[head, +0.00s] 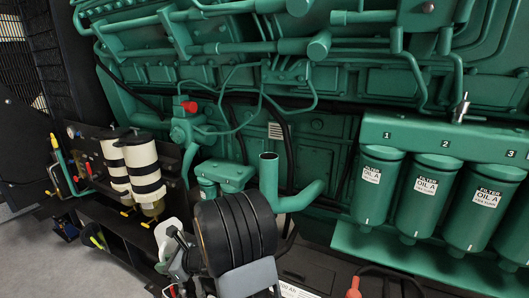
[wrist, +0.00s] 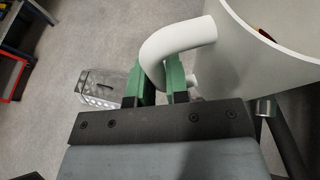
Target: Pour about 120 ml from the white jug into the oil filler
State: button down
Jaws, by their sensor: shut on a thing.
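The white jug (wrist: 250,75) fills the right of the wrist view, and its curved handle (wrist: 180,38) lies between the green fingers of my gripper (wrist: 157,76), which is shut on it. A small dark reddish patch shows by the jug's rim; I cannot tell what it is. In the head view a white piece of the jug (head: 167,236) shows left of my dark arm, which hides much of it. The oil filler seems to be the upright green pipe (head: 268,185) with an open top, right of the jug and apart from it.
The green engine (head: 330,80) spans the back. Oil filters (head: 375,190) hang at the right. Two white-and-black striped cylinders (head: 138,170) stand at the left. A battery (head: 305,272) lies below.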

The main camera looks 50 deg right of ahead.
jog(key=s+a+r+n+g+y+p, duration=0.1)
jog(key=s+n+g+y+p, duration=0.15)
jog(key=n+g, duration=0.55)
jog(key=s+n+g+y+p, duration=0.2)
jog(key=n+g+y+p, duration=0.2)
jog(key=n+g, duration=0.35)
jog(key=s+d+r+n+g+h+p, duration=0.1)
jog(key=d+r+n+g+h+p, duration=0.2)
jog(key=d+n+h, duration=0.45)
jog(key=s+d+r+n+g+h+p, duration=0.1)
jog(key=d+n+g+h+p, duration=0.4)
jog(key=n+h, duration=0.5)
jog(key=w+d+r+n+t+h+p, duration=0.3)
jog(key=w+d+r+n+t+h, duration=0.1)
jog(key=w+d+r+n+t, duration=0.2)
jog(key=w+d+r+n+t+h+p, duration=0.3)
jog(key=w+d+r+n+t+h, duration=0.2)
jog(key=r+n, duration=0.5)
jog(key=shift+w+d+r+n+t, duration=0.3)
jog(key=shift+w+d+r+t, duration=0.75)
jog(key=shift+t, duration=0.6)
jog(key=shift+s+r, duration=0.15)
jog(key=shift+s, duration=0.05)
